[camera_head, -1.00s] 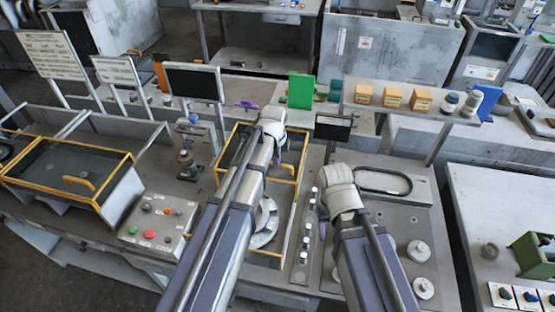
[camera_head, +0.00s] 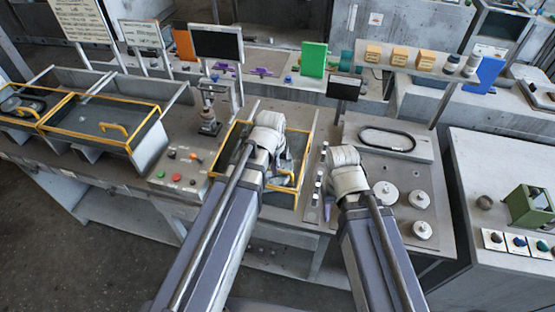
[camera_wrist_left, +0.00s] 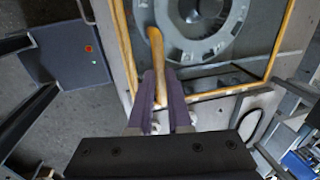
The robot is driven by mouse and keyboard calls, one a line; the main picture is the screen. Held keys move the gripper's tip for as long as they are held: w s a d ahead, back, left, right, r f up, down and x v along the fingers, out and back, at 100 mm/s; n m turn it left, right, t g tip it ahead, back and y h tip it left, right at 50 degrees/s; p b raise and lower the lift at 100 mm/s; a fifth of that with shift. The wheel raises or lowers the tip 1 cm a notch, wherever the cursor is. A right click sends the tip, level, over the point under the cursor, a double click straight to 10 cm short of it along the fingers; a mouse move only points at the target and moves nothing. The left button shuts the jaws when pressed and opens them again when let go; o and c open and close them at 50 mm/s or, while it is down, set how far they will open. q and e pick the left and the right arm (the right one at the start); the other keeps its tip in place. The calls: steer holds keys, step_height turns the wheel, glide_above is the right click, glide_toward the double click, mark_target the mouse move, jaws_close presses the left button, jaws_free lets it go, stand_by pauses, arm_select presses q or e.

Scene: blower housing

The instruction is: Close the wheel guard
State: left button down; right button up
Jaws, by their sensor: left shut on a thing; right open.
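The wheel guard (camera_head: 232,142) is the yellow-framed panel near the middle of the bench in the head view, partly hidden by my left arm. In the left wrist view the wheel (camera_wrist_left: 222,45), a grey ring with slots, shows inside the yellow frame. My left gripper (camera_wrist_left: 160,82) is shut on the guard's yellow handle (camera_wrist_left: 155,42), which stands up between the dark purple fingers. The guard's exact angle is hard to tell. My right gripper (camera_head: 328,207) is open, right of the guard above the bench; its fingers are mostly hidden by its wrist.
A control box (camera_head: 178,172) with coloured buttons sits left of the guard. Another yellow-framed cover (camera_head: 88,132) is further left. A row of knobs (camera_head: 318,185) and several round grey discs (camera_head: 420,230) lie right. A small black screen (camera_head: 344,88) stands behind.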

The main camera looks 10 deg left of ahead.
arm_select(q)
steer(key=shift+s, duration=0.2)
steer(key=shift+s, duration=0.1)
steer(key=c, duration=0.8)
jaws_free()
steer(key=shift+c, duration=0.2)
steer(key=shift+r+p, duration=0.5)
step_height(320, 180, up, 7)
steer(key=s+p, duration=0.1)
steer(key=p, duration=0.5)
steer(key=shift+s+f+p, duration=0.15)
steer(key=shift+s+p, duration=0.1)
steer(key=shift+p, duration=0.1)
